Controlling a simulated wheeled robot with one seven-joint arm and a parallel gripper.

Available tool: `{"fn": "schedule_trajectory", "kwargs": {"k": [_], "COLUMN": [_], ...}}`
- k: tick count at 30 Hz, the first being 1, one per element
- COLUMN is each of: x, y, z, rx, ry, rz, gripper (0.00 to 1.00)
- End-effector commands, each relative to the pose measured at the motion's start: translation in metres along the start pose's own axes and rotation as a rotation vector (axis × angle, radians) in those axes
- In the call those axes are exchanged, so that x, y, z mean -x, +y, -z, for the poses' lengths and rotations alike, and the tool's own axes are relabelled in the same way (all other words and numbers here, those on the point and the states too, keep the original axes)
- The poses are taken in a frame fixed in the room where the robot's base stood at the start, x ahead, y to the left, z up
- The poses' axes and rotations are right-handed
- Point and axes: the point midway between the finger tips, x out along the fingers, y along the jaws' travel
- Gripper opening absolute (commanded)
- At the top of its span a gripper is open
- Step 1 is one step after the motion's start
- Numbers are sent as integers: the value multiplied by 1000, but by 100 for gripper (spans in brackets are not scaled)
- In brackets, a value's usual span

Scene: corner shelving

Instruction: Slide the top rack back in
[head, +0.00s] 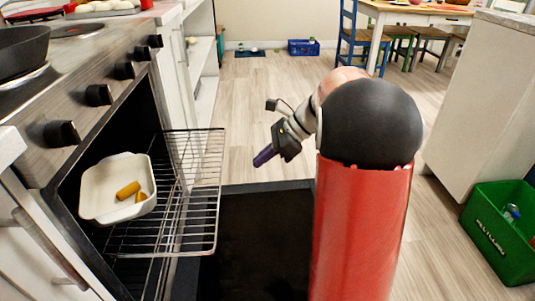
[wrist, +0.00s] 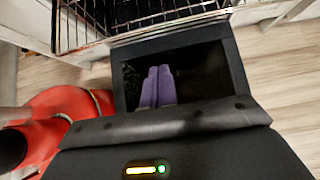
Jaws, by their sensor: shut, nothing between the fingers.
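The wire rack (head: 200,206) sticks out of the open oven at the left in the head view, over the lowered oven door (head: 262,235). A white baking dish (head: 97,195) with yellow-brown pieces (head: 128,190) sits on the rack's inner part. My gripper (head: 263,157) is shut and empty, to the right of the rack's front edge and apart from it. In the wrist view, its purple fingers (wrist: 157,85) lie together in front of the dark door (wrist: 205,65). The rack (wrist: 130,18) shows at the top there.
The stove front with its black knobs (head: 98,95) rises above the oven opening. A green crate (head: 500,230) stands at the right beside a white counter (head: 480,100). A table and chairs are at the back. The wooden floor between is clear.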

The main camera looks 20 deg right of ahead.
Motion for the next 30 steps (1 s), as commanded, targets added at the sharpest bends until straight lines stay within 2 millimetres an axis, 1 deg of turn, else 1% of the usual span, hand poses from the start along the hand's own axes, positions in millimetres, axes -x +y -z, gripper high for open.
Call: {"fn": "schedule_trajectory", "kwargs": {"k": [1, 6, 8, 9, 12, 18, 30], "x": [-14, -51, -61, -64, -73, -82, -83], "y": [1, 1, 1, 1, 1, 1, 1], "z": [1, 1, -1, -8, -18, -28, -29], "rx": [1, 1, 4, 6, 5, 4, 3], "ry": [0, 1, 1, 2, 1, 1, 2], "rz": [-5, -4, -4, -3, -1, -2, -1], "gripper": [0, 0, 0, 0, 0, 0, 0]}}
